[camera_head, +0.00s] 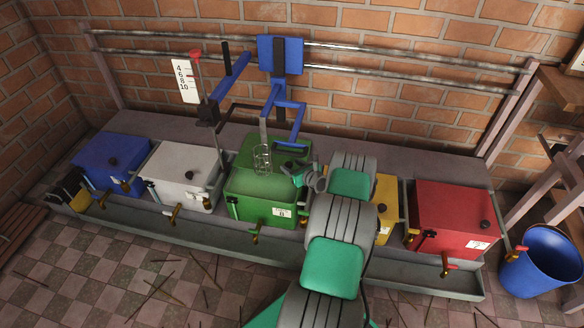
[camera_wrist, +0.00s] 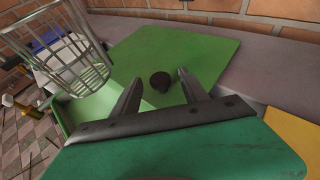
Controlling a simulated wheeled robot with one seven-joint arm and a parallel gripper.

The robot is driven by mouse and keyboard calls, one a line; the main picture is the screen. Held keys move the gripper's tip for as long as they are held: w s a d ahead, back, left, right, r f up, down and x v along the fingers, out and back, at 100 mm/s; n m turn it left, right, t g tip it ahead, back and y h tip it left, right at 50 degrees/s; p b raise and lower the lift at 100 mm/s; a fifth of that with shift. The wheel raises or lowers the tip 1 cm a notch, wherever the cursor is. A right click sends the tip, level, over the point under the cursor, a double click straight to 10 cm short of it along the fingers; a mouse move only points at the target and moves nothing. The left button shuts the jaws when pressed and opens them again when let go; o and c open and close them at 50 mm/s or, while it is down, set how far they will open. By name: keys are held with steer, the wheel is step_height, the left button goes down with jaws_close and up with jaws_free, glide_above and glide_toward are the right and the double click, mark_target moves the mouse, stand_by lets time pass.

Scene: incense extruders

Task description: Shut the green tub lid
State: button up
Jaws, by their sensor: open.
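The green tub (camera_head: 255,208) stands in the middle of the row in the head view. In the wrist view its green lid (camera_wrist: 205,52) lies at an angle, with a dark round knob (camera_wrist: 160,82) on top. A strip of the tub's paler inside (camera_wrist: 85,115) shows along the lid's near left side, so the tub is partly uncovered. My gripper (camera_wrist: 160,76) is open, its two fingers on either side of the knob in the picture. I cannot tell whether they touch it. In the head view my gripper (camera_head: 305,178) is over the tub's right side.
A wire basket (camera_head: 262,158) hangs from a blue frame over the tub, close on the left in the wrist view (camera_wrist: 70,62). White (camera_head: 185,178) and blue (camera_head: 110,160) tubs stand left, yellow (camera_head: 385,205) and red (camera_head: 450,215) right. A brick wall is behind.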

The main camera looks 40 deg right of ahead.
steer(key=shift+c, duration=0.4)
jaws_close()
stand_by(0.9)
